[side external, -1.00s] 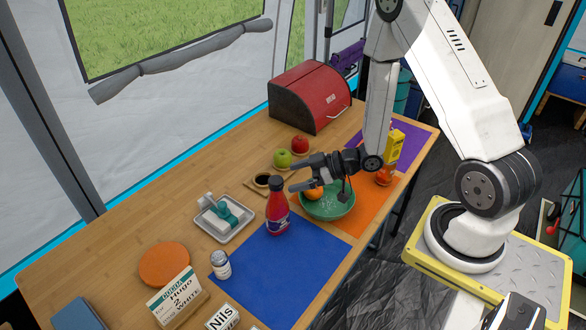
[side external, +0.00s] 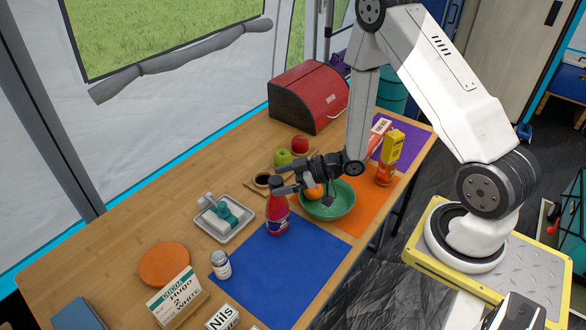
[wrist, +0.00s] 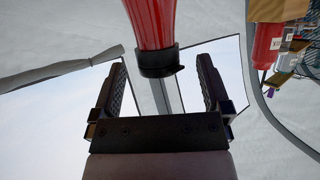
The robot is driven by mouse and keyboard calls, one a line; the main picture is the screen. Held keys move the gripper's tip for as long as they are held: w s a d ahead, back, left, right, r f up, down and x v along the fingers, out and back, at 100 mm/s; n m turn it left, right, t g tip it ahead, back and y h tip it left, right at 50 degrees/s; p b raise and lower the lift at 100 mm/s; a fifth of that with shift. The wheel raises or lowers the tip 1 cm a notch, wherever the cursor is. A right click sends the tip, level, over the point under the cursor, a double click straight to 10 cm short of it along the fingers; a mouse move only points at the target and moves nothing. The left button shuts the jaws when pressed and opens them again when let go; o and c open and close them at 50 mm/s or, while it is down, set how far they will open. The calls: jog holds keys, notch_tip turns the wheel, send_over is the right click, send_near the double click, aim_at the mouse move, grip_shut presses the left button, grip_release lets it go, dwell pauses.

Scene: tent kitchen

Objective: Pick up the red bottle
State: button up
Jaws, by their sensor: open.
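The red bottle (side external: 277,217) with a dark cap and a blue label stands upright at the back edge of the blue mat (side external: 280,262). My gripper (side external: 279,181) is open, reaching in from the right at the height of the bottle's cap. In the wrist view, the red bottle (wrist: 152,22) appears cap-down, and its dark cap lies between the lines of my two spread fingers. The fingers do not visibly press on it. The lower part of the bottle is outside the wrist view.
A green bowl (side external: 335,208) with an orange (side external: 313,192) is right beneath my wrist. A tray (side external: 224,232) with a teal item is left of the bottle. A small white jar (side external: 221,265) stands in front. A red bread box (side external: 308,97) is behind.

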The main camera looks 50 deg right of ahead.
aim_at(273, 182)
jog(key=shift+x, duration=1.85)
jog(key=shift+d+r, duration=0.1)
grip_shut()
